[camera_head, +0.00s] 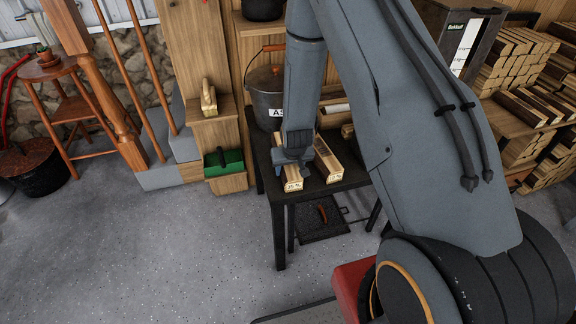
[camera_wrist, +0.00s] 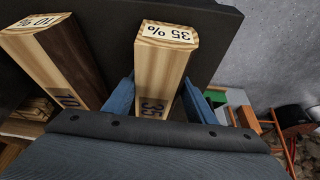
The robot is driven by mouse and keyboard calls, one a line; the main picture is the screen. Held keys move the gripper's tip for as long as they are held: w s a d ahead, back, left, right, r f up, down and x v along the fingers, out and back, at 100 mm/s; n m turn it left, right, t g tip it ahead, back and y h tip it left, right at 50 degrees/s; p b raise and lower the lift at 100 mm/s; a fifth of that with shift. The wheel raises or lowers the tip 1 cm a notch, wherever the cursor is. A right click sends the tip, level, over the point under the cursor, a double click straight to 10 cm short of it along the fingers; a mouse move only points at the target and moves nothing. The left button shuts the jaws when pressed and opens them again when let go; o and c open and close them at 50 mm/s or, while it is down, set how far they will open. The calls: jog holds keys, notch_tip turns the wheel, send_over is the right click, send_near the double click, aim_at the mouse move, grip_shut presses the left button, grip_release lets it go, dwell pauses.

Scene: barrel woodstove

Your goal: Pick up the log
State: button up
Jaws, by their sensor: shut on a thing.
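Two light wooden logs are at the small black table (camera_head: 345,180). The left one in the head view (camera_head: 291,181) shows in the wrist view with a "35 %" label on its end (camera_wrist: 165,58). My gripper (camera_head: 303,160) is over this log, and in the wrist view its two blue-grey fingers (camera_wrist: 158,98) stand on either side of it, shut on it. The other log (camera_head: 329,160) lies just to the right on the table; its end reads "10 %" in the wrist view (camera_wrist: 52,62). I cannot tell whether the held log touches the tabletop.
A dark ash bucket (camera_head: 268,98) stands at the back of the table. A green-and-black item (camera_head: 222,160) sits on a low wooden ledge to the left. Stacked firewood (camera_head: 525,100) is at the right. A wooden stool (camera_head: 60,95) stands far left; the grey floor in front is open.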

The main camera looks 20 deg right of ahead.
notch_tip(320, 180, up, 10)
jog(key=shift+b, duration=0.45)
